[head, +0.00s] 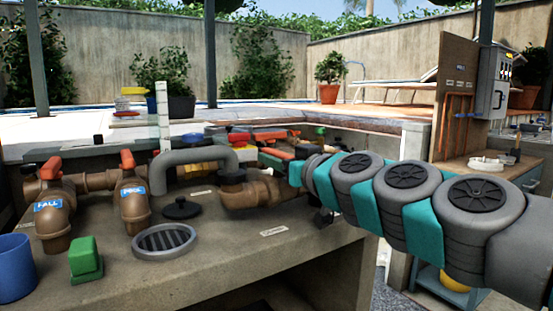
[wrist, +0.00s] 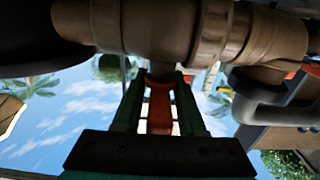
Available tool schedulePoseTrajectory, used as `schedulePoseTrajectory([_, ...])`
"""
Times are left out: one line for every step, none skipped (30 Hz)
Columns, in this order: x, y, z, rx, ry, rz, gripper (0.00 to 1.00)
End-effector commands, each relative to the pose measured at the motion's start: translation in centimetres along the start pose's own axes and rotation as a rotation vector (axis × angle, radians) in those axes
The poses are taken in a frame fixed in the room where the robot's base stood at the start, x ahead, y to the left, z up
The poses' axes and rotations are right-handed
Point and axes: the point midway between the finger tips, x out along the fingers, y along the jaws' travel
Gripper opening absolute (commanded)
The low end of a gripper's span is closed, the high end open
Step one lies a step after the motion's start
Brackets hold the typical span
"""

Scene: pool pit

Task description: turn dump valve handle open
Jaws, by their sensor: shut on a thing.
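In the wrist view my gripper (wrist: 165,78) has its two green fingers on either side of a red-orange valve handle (wrist: 160,108) and is shut on it. The handle joins a brown valve body and pipe (wrist: 190,30) that runs across the top of that view. In the head view my arm reaches in from the right, and its far end is among the brown pipes and red handles (head: 278,153) at the middle. My fingers and the held handle's exact place are hidden there. No dump label is readable, so I cannot tell the handle's turn angle.
Two valves with red handles stand at left, labelled FALL (head: 48,207) and POOL (head: 131,188). A grey curved pipe (head: 195,157), round grate (head: 164,242), green block (head: 85,258) and blue cup (head: 15,268) are on the concrete slab (head: 230,275). Its front right part is clear.

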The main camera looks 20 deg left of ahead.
Motion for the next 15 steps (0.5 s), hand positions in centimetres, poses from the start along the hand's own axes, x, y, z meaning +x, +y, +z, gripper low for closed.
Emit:
schedulePoseTrajectory([0.0, -0.04, 0.03, 0.0, -0.001, -0.001, 0.07])
schedulePoseTrajectory([0.01, -0.04, 0.04, 0.0, -0.001, -0.001, 0.03])
schedulePoseTrajectory([0.01, -0.04, 0.04, 0.0, -0.001, -0.001, 0.0])
schedulePoseTrajectory([0.01, -0.04, 0.04, 0.0, -0.001, -0.001, 0.0])
schedulePoseTrajectory([0.01, -0.05, 0.04, 0.0, -0.001, -0.001, 0.0])
schedulePoseTrajectory([0.01, -0.06, 0.05, 0.0, -0.001, -0.001, 0.0])
schedulePoseTrajectory([0.01, -0.06, 0.05, 0.0, -0.001, -0.001, 0.0])
schedulePoseTrajectory([0.01, -0.06, 0.05, 0.0, -0.001, -0.001, 0.0])
schedulePoseTrajectory([0.01, -0.06, 0.06, 0.0, -0.001, -0.002, 0.0])
schedulePoseTrajectory([0.01, -0.06, 0.08, 0.0, -0.001, -0.003, 0.0])
schedulePoseTrajectory([0.01, -0.06, 0.1, 0.0, -0.001, -0.004, 0.0])
schedulePoseTrajectory([0.01, -0.06, 0.13, 0.0, -0.001, -0.007, 0.0])
schedulePoseTrajectory([0.01, -0.06, 0.17, 0.0, -0.001, -0.01, 0.0])
schedulePoseTrajectory([0.01, -0.08, 0.21, -0.001, -0.001, -0.014, 0.0])
schedulePoseTrajectory([0.01, -0.11, 0.29, -0.001, -0.002, -0.022, 0.0])
